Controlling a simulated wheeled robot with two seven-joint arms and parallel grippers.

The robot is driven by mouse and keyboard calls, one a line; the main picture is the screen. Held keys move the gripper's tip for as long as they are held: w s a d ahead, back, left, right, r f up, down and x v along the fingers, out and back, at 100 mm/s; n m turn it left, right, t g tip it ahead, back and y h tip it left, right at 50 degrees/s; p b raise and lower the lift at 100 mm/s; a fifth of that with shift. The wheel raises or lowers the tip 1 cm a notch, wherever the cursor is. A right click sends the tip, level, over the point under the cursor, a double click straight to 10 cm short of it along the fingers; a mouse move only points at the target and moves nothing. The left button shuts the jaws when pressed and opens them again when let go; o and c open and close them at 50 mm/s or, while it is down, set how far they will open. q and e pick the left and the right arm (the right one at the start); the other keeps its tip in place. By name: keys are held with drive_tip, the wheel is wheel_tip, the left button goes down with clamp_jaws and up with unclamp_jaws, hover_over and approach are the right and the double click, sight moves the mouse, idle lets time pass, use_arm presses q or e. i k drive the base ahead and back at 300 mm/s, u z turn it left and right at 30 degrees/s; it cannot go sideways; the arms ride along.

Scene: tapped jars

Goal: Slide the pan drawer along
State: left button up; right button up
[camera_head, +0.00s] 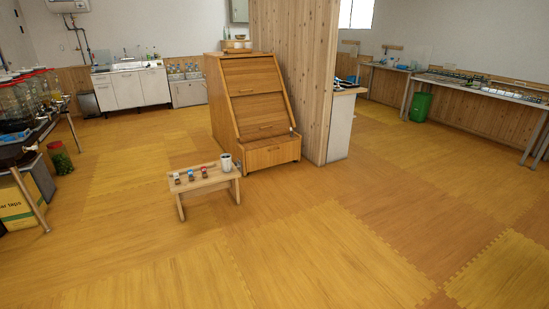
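A wooden cabinet (247,100) with a sloped front stands in the middle, against a wood-panelled partition. Its sloped front has panels with small handles. A drawer (270,153) at its base sticks out past the sloped front and has a small handle. I cannot tell for sure whether this is the pan drawer, and its inside is not visible. Neither of my grippers is in view.
A low wooden bench (207,180) with small jars and a grey mug (226,163) stands in front of the cabinet, left of the drawer. A table with large jars (25,100) is at far left. A green bin (419,107) stands at right. The front floor is clear.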

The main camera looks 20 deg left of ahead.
sight(261, 158)
drive_tip(key=z, duration=0.2)
drive_tip(key=i, duration=5.5)
drive_tip(key=u, duration=0.85)
drive_tip(key=i, duration=1.35)
drive_tip(key=u, duration=0.1)
